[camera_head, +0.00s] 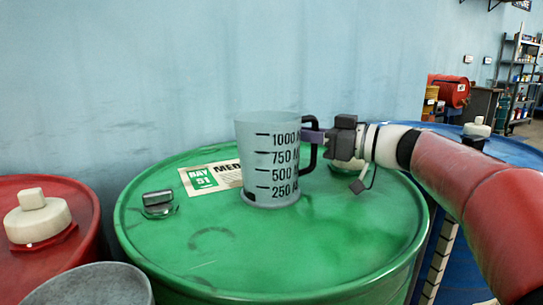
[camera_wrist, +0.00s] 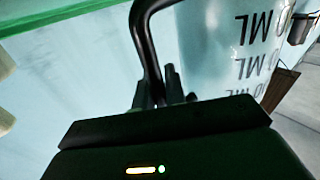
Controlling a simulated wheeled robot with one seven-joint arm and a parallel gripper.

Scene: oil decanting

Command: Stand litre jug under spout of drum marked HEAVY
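The litre jug (camera_head: 268,165) is a translucent pale blue measuring cup with black volume marks and a black handle. My gripper (camera_head: 316,137) reaches in from the right and is shut on the jug's handle. In the wrist view the fingers (camera_wrist: 160,92) close around the handle, beside the jug's wall (camera_wrist: 215,45). No drum marked HEAVY and no spout can be made out.
A red drum (camera_head: 75,205) with a cream cap stands at left, and a grey round container (camera_head: 95,285) is in front. A blue drum (camera_head: 515,150) stands at right behind my arm. A blue wall (camera_head: 150,70) runs behind. Shelving (camera_head: 520,75) is far right.

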